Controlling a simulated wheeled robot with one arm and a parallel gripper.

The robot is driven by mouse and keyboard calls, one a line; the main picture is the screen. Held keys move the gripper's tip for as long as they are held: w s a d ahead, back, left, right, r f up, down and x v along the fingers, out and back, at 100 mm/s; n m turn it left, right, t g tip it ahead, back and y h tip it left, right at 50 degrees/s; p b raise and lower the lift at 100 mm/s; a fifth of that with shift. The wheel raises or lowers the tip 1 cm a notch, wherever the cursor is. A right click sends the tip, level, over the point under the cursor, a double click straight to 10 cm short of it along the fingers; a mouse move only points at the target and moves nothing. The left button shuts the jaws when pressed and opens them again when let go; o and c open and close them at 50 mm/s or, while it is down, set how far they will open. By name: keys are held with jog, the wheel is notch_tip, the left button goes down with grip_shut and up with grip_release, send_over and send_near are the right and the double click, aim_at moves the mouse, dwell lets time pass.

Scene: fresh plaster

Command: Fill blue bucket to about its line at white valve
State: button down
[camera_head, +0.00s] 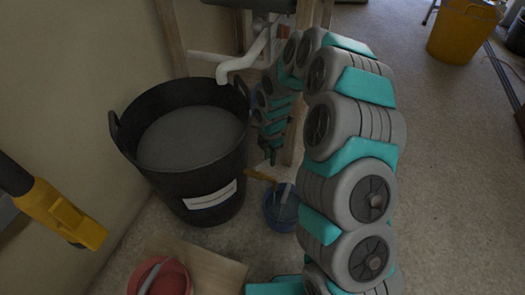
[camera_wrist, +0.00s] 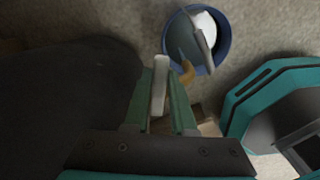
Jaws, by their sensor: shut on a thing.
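The blue bucket (camera_head: 280,210) stands on the floor right of the black tub. In the wrist view the blue bucket (camera_wrist: 226,45) shows beyond my fingertips, with something pale inside and a grey, flat piece across it. Its line and fill level cannot be made out. My gripper (camera_head: 271,157) points down beside the tub, above and apart from the bucket. In the wrist view my gripper (camera_wrist: 160,95) is shut on a thin pale bar (camera_wrist: 160,80); what the bar belongs to is unclear. A white pipe (camera_head: 243,62) bends down over the tub's rim; no valve handle is clearly visible.
The black tub (camera_head: 183,194) holds grey material and bears a white label. A red bucket (camera_head: 165,278) is at the front by a board (camera_head: 218,270). A yellow tub (camera_head: 462,35) stands far right. Wooden posts (camera_head: 170,35) rise behind.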

jog(key=shift+w+a+n+p, duration=0.4)
jog(key=shift+w+n, duration=0.1)
jog(key=shift+n, duration=0.7)
jog(key=n, duration=0.1)
jog(key=a+n+p, duration=0.1)
jog(key=n, duration=0.1)
jog(key=w+n, duration=0.1)
jog(key=shift+a+n, duration=0.3)
jog(key=shift+a, duration=0.05)
jog(key=c, duration=0.8)
grip_release()
